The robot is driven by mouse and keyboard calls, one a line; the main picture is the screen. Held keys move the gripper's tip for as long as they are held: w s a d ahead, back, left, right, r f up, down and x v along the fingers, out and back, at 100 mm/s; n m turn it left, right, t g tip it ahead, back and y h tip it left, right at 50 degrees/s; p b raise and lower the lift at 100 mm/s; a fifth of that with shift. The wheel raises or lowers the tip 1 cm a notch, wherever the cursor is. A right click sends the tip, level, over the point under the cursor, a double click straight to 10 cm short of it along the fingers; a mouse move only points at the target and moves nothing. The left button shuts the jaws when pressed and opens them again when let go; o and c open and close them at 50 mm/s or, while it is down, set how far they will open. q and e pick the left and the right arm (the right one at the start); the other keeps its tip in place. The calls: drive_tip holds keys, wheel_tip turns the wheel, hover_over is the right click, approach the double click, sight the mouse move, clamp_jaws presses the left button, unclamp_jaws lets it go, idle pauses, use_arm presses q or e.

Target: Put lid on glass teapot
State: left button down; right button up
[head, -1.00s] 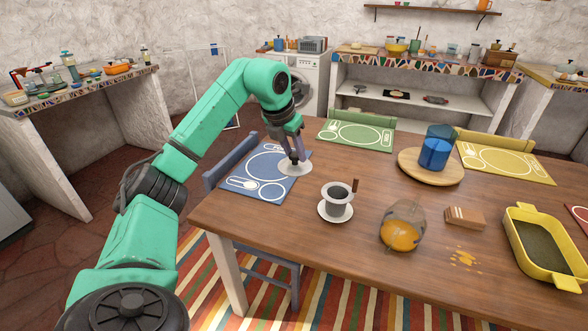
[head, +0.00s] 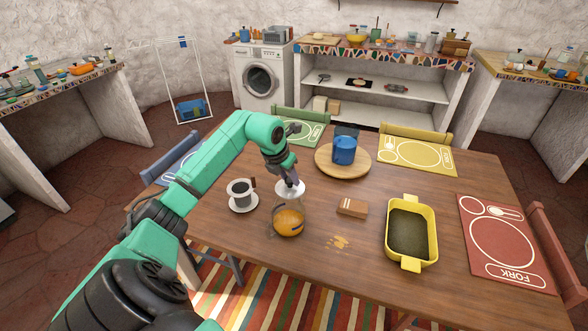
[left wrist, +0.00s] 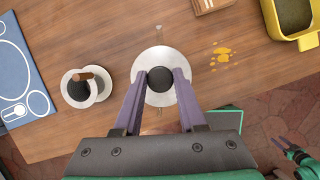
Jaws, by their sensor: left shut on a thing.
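The glass teapot (head: 288,222) stands on the wooden table with orange liquid in its lower part. My left gripper (head: 291,182) is shut on the dark knob of the pale round lid (head: 290,189). In the left wrist view the lid (left wrist: 160,104) is nearly face-on, with its knob (left wrist: 160,79) between the purple fingers. In the head view the lid is at the teapot's top; I cannot tell whether they touch. The lid hides most of the teapot in the wrist view. My right gripper (left wrist: 287,146) shows small at that view's lower right, its opening unclear.
A cup on a saucer (head: 241,207) stands left of the teapot. A brown block (head: 352,207) and an orange spill (head: 338,242) lie to its right. Beyond are a yellow baking dish (head: 432,248) and a blue cup (head: 344,150) on a round board (head: 326,168).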

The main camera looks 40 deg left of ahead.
sight(287, 188)
use_arm(q)
drive_tip(key=shift+s+a+f+b, duration=0.15)
drive_tip(key=shift+a+f+b, duration=0.2)
drive_tip(key=shift+f, duration=0.25)
drive_tip(key=shift+s+a+f+b, duration=0.15)
drive_tip(key=shift+a+f+b, duration=0.15)
drive_tip(key=shift+f, duration=0.25)
drive_tip(key=f+b, duration=0.2)
drive_tip(key=shift+w+d+f, duration=0.2)
drive_tip(key=shift+d+f, duration=0.15)
drive_tip(key=shift+f, duration=0.05)
drive_tip(key=shift+f+b, duration=0.25)
drive_tip(key=shift+b, duration=0.05)
drive_tip(key=shift+f, duration=0.1)
drive_tip(key=shift+a, duration=0.1)
use_arm(e)
drive_tip(key=f, duration=0.2)
drive_tip(key=a+f, duration=0.1)
drive_tip(key=f, duration=0.1)
drive_tip(key=shift+s, duration=0.4)
use_arm(q)
drive_tip(key=shift+s, duration=0.1)
use_arm(e)
drive_tip(key=shift+d, duration=0.1)
drive_tip(key=shift+a+f, duration=0.1)
drive_tip(key=shift+a, duration=0.25)
